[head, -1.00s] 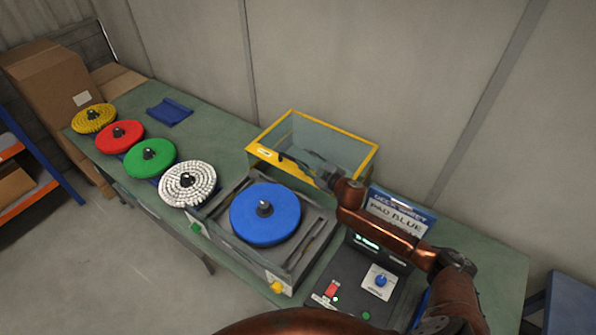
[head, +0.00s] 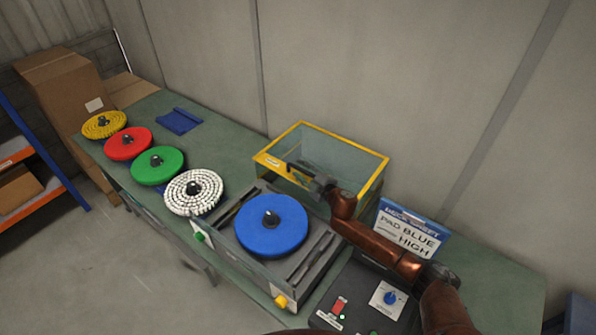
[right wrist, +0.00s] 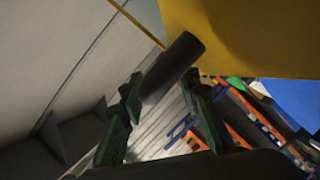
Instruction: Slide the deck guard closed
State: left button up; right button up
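The deck guard (head: 345,142) is a clear box with a yellow frame. It stands at the back of the grey machine deck (head: 300,262), behind the blue pad (head: 268,228), which is uncovered. My right gripper (head: 298,168) is at the guard's front side. In the right wrist view, a dark round bar (right wrist: 172,68), seemingly the guard's handle, sits in front of the yellow panel (right wrist: 245,40). The fingers of my right gripper (right wrist: 162,98) are apart on either side of the bar's near end; a firm grip does not show. My left gripper is not in view.
White (head: 193,192), green (head: 158,166), red (head: 128,144) and yellow (head: 103,125) pads lie along the bench to the left. A sign reading PAD BLUE HIGH (head: 410,232) and a control panel (head: 385,297) are at the right. The wall is close behind.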

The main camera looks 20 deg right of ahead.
jog(key=shift+w, duration=0.15)
jog(key=shift+c, duration=0.2)
grip_shut()
jog(key=shift+f, duration=0.1)
dwell(0.3)
jog(key=shift+a, duration=0.4)
jog(key=shift+d, duration=0.1)
jog(key=s+a+p, duration=0.2)
jog(key=s+a, duration=0.8)
jog(key=a, duration=0.3)
jog(key=s+a+p, duration=0.2)
jog(key=s+a, duration=0.9)
jog(key=a, duration=0.2)
jog(key=shift+a, duration=0.3)
